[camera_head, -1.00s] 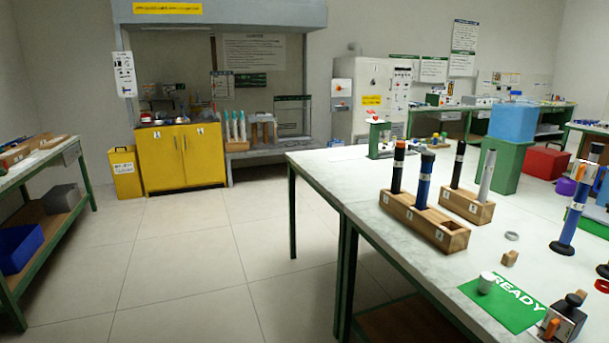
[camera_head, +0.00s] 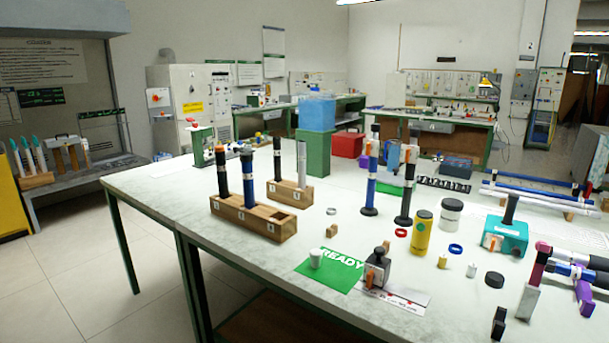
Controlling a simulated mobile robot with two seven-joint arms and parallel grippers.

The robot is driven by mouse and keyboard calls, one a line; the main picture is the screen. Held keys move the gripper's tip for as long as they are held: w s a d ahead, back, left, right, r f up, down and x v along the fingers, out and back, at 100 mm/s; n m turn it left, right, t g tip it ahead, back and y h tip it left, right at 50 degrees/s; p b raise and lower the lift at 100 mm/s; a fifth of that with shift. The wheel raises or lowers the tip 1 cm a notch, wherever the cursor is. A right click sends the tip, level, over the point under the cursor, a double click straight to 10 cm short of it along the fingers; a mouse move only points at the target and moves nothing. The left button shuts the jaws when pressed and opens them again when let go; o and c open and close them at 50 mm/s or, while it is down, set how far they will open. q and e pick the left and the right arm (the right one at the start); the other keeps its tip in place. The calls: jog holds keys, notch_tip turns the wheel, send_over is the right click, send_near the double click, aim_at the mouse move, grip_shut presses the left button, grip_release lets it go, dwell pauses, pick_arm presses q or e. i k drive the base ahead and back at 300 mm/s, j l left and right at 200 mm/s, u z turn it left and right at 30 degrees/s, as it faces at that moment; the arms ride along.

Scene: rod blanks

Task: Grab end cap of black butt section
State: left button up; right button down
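Several rods could be the black butt section, and I cannot tell which one is meant. A black rod with an orange top (camera_head: 221,172) stands in the front wooden block (camera_head: 252,222), beside a blue rod (camera_head: 247,178). Another black rod (camera_head: 278,160) stands in the rear wooden block (camera_head: 291,193). A black rod (camera_head: 406,190) with an orange clip stands upright on a round black foot, right of a similar blue rod (camera_head: 371,180). A loose black disc (camera_head: 495,280), perhaps a cap, lies at the right. Neither gripper is in view.
A green READY mat (camera_head: 325,280) with a small white cylinder lies near the front edge of the white table (camera_head: 160,192). A yellow bottle (camera_head: 421,232), white jars and a teal holder (camera_head: 506,237) crowd the right. Floor is clear at left.

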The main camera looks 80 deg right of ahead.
aim_at(495, 279)
jog(key=z, duration=2.65)
jog(key=l+z, duration=0.1)
jog(key=z, duration=0.3)
jog(key=i+z, duration=0.1)
jog(key=z, duration=0.8)
jog(key=i+j+u, duration=0.1)
jog(key=u, duration=0.2)
jog(key=i+j+u, duration=0.15)
jog(key=j+u, duration=0.15)
